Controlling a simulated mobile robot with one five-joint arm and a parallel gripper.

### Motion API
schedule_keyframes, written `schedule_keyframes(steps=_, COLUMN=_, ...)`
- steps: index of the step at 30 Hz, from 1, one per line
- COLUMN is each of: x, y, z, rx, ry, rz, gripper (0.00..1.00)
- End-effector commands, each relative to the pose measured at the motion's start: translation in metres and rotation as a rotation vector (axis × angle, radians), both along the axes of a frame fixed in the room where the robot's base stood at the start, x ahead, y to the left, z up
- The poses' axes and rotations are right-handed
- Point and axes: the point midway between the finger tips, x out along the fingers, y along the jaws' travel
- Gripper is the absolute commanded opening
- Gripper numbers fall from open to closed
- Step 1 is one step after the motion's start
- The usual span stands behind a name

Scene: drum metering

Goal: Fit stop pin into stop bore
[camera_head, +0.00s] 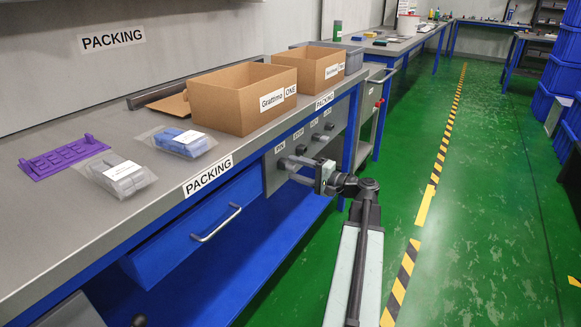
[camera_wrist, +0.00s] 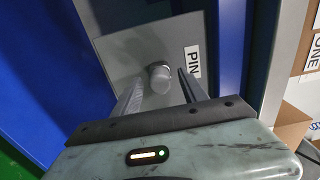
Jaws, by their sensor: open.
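A grey cylindrical pin (camera_wrist: 158,77) stands out from the grey panel, beside a white PIN label (camera_wrist: 192,63) in the wrist view. My gripper (camera_wrist: 161,84) is open, with one finger on each side of the pin. A gap shows between the right finger and the pin; contact at the left finger is hard to judge. In the head view my gripper (camera_head: 297,171) is at the left part of the panel (camera_head: 338,118) under the bench top. Several small labels and dark round fittings line this panel. I cannot tell which one is the stop bore.
The packing bench (camera_head: 245,148) carries two cardboard boxes (camera_head: 240,98), bagged parts (camera_head: 122,175) and a purple tray (camera_head: 62,157). A blue drawer (camera_head: 195,225) with a protruding handle is left of the panel.

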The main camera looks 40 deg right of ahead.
Motion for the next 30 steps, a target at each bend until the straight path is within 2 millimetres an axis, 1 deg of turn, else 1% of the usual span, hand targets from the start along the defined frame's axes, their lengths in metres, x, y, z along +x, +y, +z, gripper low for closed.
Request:
schedule_keyframes(steps=17, x=-0.0008, y=-0.0007, z=0.0002, rx=0.000, ry=0.000, rz=-0.001, gripper=0.51)
schedule_keyframes(steps=20, x=-0.0011, y=-0.0010, z=0.0002, rx=0.000, ry=0.000, rz=-0.002, gripper=0.26)
schedule_keyframes(steps=21, x=-0.0013, y=-0.0011, z=0.0002, rx=0.000, ry=0.000, rz=-0.002, gripper=0.14)
schedule_keyframes(steps=22, x=-0.0014, y=-0.0012, z=0.0002, rx=0.000, ry=0.000, rz=-0.002, gripper=0.06)
schedule_keyframes(steps=23, x=-0.0014, y=-0.0012, z=0.0002, rx=0.000, ry=0.000, rz=-0.002, gripper=0.00)
schedule_keyframes(steps=30, x=-0.0014, y=-0.0012, z=0.0001, rx=0.000, ry=0.000, rz=-0.002, gripper=0.00)
